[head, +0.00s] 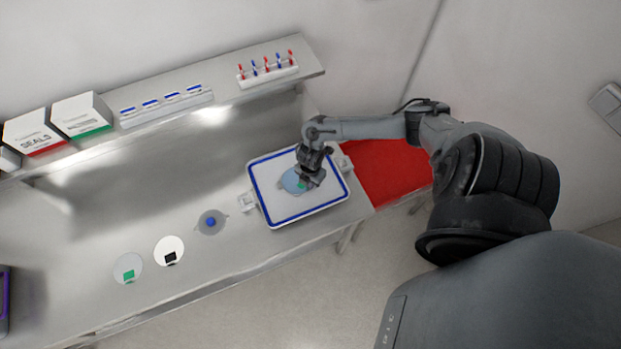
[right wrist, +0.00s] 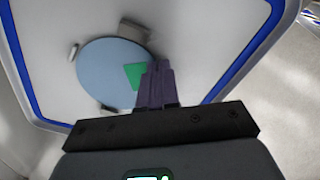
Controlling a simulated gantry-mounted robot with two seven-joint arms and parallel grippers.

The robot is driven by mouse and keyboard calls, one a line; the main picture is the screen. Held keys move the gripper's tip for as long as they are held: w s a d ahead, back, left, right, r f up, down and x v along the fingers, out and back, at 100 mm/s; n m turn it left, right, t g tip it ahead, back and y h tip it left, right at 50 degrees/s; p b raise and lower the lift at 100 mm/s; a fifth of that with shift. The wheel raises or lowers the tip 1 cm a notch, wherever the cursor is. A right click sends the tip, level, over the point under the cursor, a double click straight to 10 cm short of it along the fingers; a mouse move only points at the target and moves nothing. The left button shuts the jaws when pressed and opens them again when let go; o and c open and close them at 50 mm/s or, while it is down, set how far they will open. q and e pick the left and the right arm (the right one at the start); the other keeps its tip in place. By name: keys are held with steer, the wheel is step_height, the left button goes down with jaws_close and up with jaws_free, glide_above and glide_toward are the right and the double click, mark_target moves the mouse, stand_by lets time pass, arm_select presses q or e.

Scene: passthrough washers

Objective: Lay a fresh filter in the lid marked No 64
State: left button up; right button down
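A white lid (head: 322,203) with a blue rim lies on the right part of the steel bench; it also shows in the right wrist view (right wrist: 200,30). No number can be read on it. A pale blue round filter (head: 290,180) with a green tab lies inside the rim, and it shows larger in the right wrist view (right wrist: 105,70). My right gripper (head: 308,182) is over the lid, its fingers (right wrist: 157,75) close together at the green tab (right wrist: 133,76). I cannot tell whether they pinch the tab. My left gripper is not in view.
Left of the lid lie a grey disc (head: 204,229) with a blue knob, a white disc (head: 163,243) with a black tab and a pale disc (head: 124,262) with a green tab. Small grey pieces (right wrist: 134,30) surround the filter. A shelf (head: 225,95) holds boxes and a rack.

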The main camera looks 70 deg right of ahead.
steer(key=c, duration=0.8)
jaws_free()
steer(key=shift+r, duration=0.1)
steer(key=shift+r+p, duration=0.55)
steer(key=shift+p, duration=0.15)
step_height(320, 180, up, 4)
steer(key=p, duration=0.3)
steer(key=shift+f, duration=0.25)
steer(key=shift+r+p, duration=0.5)
steer(key=shift+r, duration=0.6)
